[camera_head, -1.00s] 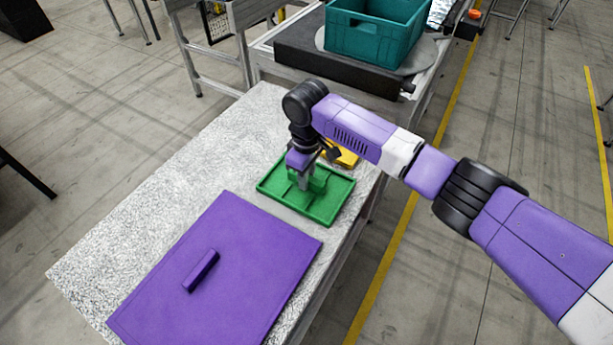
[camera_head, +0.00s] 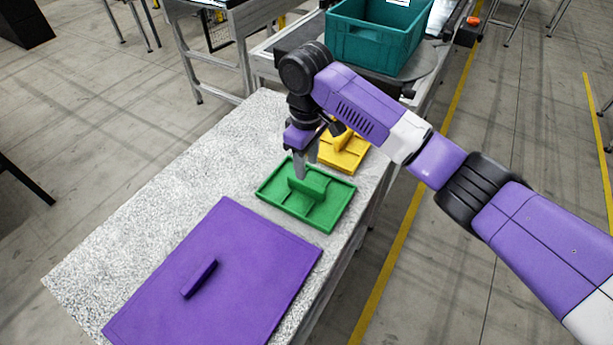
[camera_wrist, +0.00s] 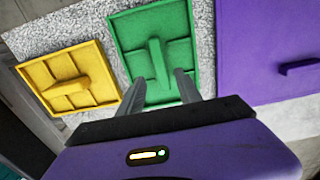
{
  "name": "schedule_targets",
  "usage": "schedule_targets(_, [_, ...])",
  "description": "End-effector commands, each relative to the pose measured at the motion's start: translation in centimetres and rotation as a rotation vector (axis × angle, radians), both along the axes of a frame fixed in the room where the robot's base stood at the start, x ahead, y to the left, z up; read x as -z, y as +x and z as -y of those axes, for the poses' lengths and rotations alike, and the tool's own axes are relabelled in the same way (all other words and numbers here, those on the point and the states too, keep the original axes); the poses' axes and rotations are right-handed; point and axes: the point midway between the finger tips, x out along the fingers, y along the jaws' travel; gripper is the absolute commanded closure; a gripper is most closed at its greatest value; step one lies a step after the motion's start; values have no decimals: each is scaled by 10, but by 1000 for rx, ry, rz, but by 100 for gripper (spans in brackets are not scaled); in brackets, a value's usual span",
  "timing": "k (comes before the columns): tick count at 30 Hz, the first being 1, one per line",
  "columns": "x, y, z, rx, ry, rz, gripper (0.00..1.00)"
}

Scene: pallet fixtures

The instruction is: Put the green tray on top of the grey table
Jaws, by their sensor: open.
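The green tray (camera_head: 327,215) lies flat on the speckled grey table (camera_head: 165,190), with a raised handle across its middle. It also shows in the wrist view (camera_wrist: 130,33), ahead of the fingers. My gripper (camera_head: 306,168) is open and empty just above the tray's handle, clear of it. In the wrist view my gripper's two fingers (camera_wrist: 168,88) point toward the handle, spread apart.
A large purple panel (camera_head: 240,250) with a handle lies in front of the green tray. A yellow tray (camera_head: 352,158) lies behind it. A teal crate (camera_head: 370,45) stands beyond the table. The table's left side is bare.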

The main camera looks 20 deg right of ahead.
Motion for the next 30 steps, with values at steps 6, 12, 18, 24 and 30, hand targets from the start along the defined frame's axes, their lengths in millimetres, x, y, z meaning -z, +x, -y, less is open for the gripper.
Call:
schedule_targets(6, [-29,1,-1,-1,0,2,58])
schedule_targets(12, [-38,0,-1,-1,1,1,58])
schedule_targets(18, [-38,0,-1,-1,0,0,58])
schedule_targets(24, [-38,0,0,0,0,0,58])
schedule_targets(30, [-39,19,-9,9,34,79,58])
